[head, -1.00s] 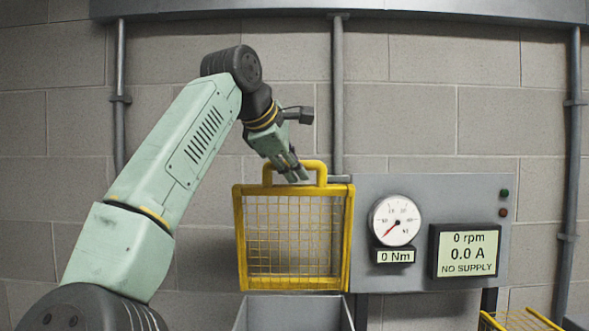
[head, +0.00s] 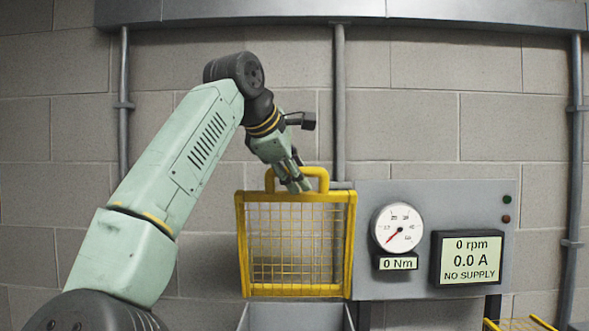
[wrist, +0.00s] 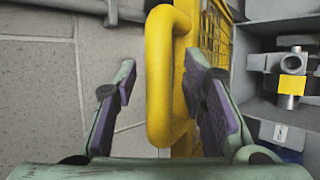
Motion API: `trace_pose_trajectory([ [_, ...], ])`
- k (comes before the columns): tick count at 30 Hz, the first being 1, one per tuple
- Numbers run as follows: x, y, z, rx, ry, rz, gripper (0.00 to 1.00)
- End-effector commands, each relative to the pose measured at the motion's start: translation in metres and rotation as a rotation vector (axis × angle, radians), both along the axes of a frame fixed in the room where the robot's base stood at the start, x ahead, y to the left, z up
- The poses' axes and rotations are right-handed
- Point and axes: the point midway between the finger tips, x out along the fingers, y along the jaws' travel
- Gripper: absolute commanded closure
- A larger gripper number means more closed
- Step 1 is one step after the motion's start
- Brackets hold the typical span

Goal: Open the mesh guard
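The mesh guard (head: 241,245) is a yellow frame with wire mesh, standing upright above a grey box in the head view. Its yellow loop handle (head: 270,181) is at the top. My gripper (head: 300,186) is at the handle, pointing down. In the wrist view the handle (wrist: 159,110) lies between the two fingers of my gripper (wrist: 160,72), with a gap on the left and a narrower one on the right. The gripper is open. The mesh (wrist: 214,35) shows behind the right finger.
The grey box (head: 297,318) is below the guard; the wrist view shows a metal fitting (wrist: 291,64) with a yellow patch inside. Right of the guard, a grey panel (head: 420,195) carries a dial gauge (head: 397,227) and a display (head: 468,258) reading NO SUPPLY. A vertical pipe (head: 339,100) runs behind.

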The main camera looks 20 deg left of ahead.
Motion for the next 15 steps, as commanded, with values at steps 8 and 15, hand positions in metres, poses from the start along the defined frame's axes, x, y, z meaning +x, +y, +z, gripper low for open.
trace_pose_trajectory([
  [8, -0.025, 0.005, 0.021, -0.003, -0.003, -0.002, 0.62],
  [15, -0.061, 0.012, 0.052, -0.002, -0.005, -0.006, 0.62],
])
